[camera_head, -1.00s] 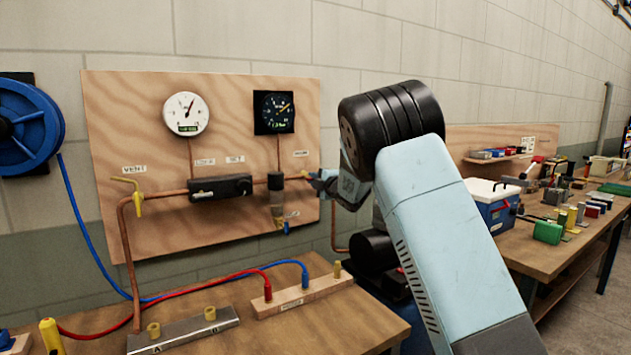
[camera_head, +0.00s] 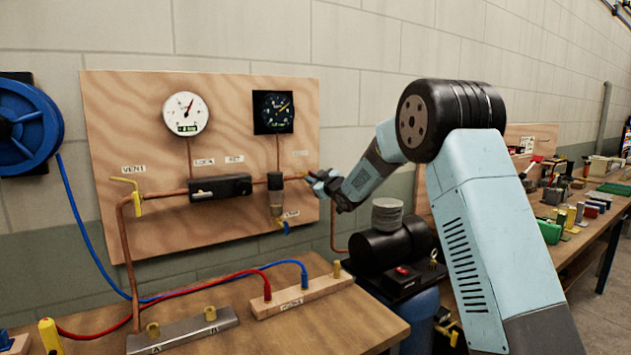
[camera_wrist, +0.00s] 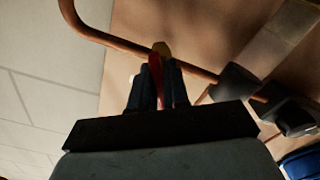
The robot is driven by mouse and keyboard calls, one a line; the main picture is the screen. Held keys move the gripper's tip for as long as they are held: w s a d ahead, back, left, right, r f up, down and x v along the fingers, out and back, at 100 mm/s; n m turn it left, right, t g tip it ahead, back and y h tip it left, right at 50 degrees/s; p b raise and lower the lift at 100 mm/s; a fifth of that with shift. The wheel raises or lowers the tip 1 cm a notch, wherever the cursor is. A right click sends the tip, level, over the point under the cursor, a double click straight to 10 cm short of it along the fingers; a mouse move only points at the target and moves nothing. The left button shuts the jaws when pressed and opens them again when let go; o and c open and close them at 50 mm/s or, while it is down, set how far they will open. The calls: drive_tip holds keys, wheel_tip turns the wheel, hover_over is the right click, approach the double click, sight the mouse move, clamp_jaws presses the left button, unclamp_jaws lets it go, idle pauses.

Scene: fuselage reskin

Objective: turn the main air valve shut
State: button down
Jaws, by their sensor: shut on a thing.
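The main air valve sits at the right end of the copper pipe on the wooden board; in the head view my gripper (camera_head: 318,184) covers most of it. In the wrist view the valve shows as a yellow body (camera_wrist: 161,47) on the copper pipe, with a red handle (camera_wrist: 156,78). My gripper (camera_wrist: 158,72) is shut on the red handle, one dark finger on each side. The handle runs from the yellow body back between the fingers, across the pipe's line. How far the valve is turned cannot be told.
The wooden board (camera_head: 225,115) carries a white gauge (camera_head: 186,115), a black gauge (camera_head: 273,112), a black block (camera_head: 220,187) and a yellow vent valve (camera_head: 137,200). A black compressor (camera_head: 385,245) stands below my forearm. Hoses and a bench (camera_head: 335,315) lie in front.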

drive_tip(key=m, duration=0.6)
drive_tip(key=shift+w+d+f, duration=0.1)
drive_tip(key=shift+d, duration=0.05)
drive_tip(key=shift+m, duration=0.3)
drive_tip(key=c, duration=1.4)
unclamp_jaws()
drive_tip(key=shift+o, duration=1)
drive_tip(key=v, duration=1.3)
drive_tip(key=shift+s, duration=0.3)
drive_tip(key=shift+d, duration=0.15)
